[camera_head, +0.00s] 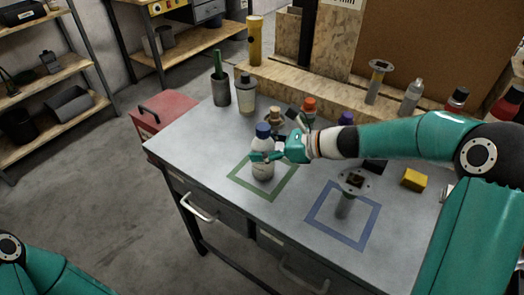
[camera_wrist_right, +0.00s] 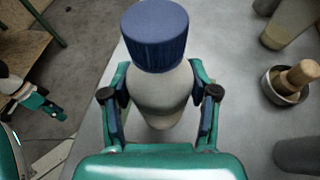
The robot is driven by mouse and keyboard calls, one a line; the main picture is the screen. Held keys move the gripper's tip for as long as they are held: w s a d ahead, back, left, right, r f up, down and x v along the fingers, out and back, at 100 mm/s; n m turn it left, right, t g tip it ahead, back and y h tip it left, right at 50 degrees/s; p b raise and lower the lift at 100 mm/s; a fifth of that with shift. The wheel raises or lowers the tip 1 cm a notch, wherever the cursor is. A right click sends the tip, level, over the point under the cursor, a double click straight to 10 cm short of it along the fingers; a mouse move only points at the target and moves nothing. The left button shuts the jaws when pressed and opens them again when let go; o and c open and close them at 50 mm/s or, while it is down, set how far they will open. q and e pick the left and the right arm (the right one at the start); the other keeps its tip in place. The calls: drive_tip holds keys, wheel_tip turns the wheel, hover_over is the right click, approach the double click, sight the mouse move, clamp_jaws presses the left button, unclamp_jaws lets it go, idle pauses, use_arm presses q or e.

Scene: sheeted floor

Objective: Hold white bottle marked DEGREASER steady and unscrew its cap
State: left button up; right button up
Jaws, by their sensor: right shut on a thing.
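A white bottle (camera_head: 263,168) with a blue cap (camera_head: 263,131) stands upright on the bench, in the green square outline (camera_head: 238,182). Its label is not readable. My right gripper (camera_head: 268,156) is shut on the bottle's body, coming from the right. In the right wrist view the fingers (camera_wrist_right: 160,95) press both sides of the bottle (camera_wrist_right: 158,92), below the cap (camera_wrist_right: 155,36), which is seated on top. Part of my left arm is at the lower left of the head view. A teal gripper part, likely my left (camera_wrist_right: 40,103), shows at the wrist view's left edge; its opening is unclear.
A grey bottle (camera_head: 246,98), a dark cup (camera_head: 221,92) and a wooden-handled item in a bowl (camera_head: 274,117) stand behind. A blue square outline (camera_head: 365,238) with a round-topped stand (camera_head: 344,205) and a yellow block (camera_head: 414,180) are to the right. The bench's left front is clear.

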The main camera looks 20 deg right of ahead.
wheel_tip(320, 180, up, 20)
drive_tip(key=p, duration=0.3)
drive_tip(key=shift+p, duration=0.4)
drive_tip(key=o, duration=0.7)
clamp_jaws()
